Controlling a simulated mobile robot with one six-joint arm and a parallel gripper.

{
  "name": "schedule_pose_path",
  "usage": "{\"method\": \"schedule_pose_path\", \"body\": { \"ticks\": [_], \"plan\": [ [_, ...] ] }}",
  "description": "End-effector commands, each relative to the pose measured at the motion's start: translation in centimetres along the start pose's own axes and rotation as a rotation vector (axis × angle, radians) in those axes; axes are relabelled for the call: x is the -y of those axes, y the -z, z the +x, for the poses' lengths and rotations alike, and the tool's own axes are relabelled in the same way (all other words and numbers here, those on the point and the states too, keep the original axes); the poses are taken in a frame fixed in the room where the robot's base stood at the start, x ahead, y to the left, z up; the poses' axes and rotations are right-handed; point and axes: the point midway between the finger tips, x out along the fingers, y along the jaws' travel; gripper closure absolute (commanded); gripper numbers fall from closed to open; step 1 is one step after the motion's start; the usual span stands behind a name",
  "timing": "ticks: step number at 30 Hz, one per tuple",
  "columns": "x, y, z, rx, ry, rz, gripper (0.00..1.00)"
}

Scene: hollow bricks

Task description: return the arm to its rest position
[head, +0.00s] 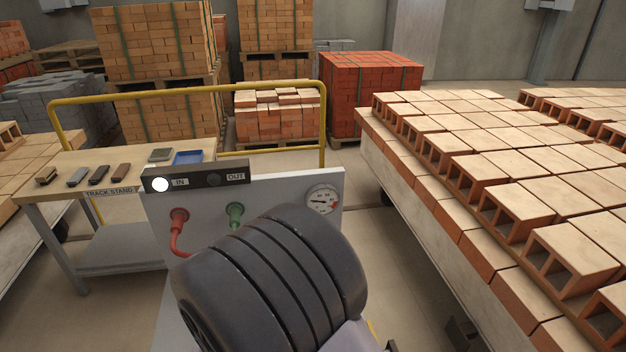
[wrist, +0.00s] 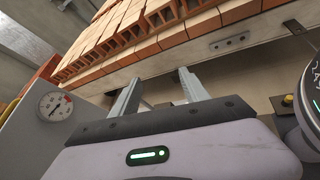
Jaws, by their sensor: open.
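My gripper (wrist: 160,80) shows in the wrist view, its two grey fingers apart with nothing between them. The fingers point toward the side of a car or platform stacked with hollow bricks (wrist: 130,30). I cannot tell the exact gap to it. In the head view the hollow bricks (head: 530,208) lie in rows on the right. A large dark banded part, which seems to be my arm, fills the lower middle of that view, and my gripper's fingers are not seen there.
A panel with IN and OUT labels (head: 195,180) and a pressure gauge (head: 322,200) stands close behind the arm. A yellow rail (head: 190,92), a track stand table (head: 130,163) and brick pallets (head: 375,95) lie beyond. An open floor strip runs beside the right-hand car.

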Motion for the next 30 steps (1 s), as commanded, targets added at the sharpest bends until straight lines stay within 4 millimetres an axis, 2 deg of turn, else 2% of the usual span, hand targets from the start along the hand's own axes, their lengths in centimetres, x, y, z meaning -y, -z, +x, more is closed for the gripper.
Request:
{"method": "schedule_pose_path", "body": {
  "ticks": [1, 3, 7, 10, 12, 15, 18, 20, 30],
  "plan": [
    [2.0, -2.5, 1.3, -0.052, 0.141, 0.165, 0.47],
    [5.6, -5.3, 1.8, -0.138, 0.358, 0.426, 0.47],
    [10.8, -7.9, 0.3, -0.312, 0.706, 0.942, 0.47],
    [12.5, -8.8, -2.1, -0.458, 0.919, 1.357, 0.47],
    [12.5, -9.4, -3.7, -0.560, 1.027, 1.622, 0.47],
    [11.8, -10.6, -5.4, -0.686, 1.121, 1.915, 0.47],
    [11.1, -11.6, -6.4, -0.771, 1.166, 2.084, 0.47],
    [10.9, -11.9, -6.7, -0.796, 1.179, 2.132, 0.47],
    [10.7, -12.1, -6.9, -0.806, 1.185, 2.145, 0.47]
  ]
}}
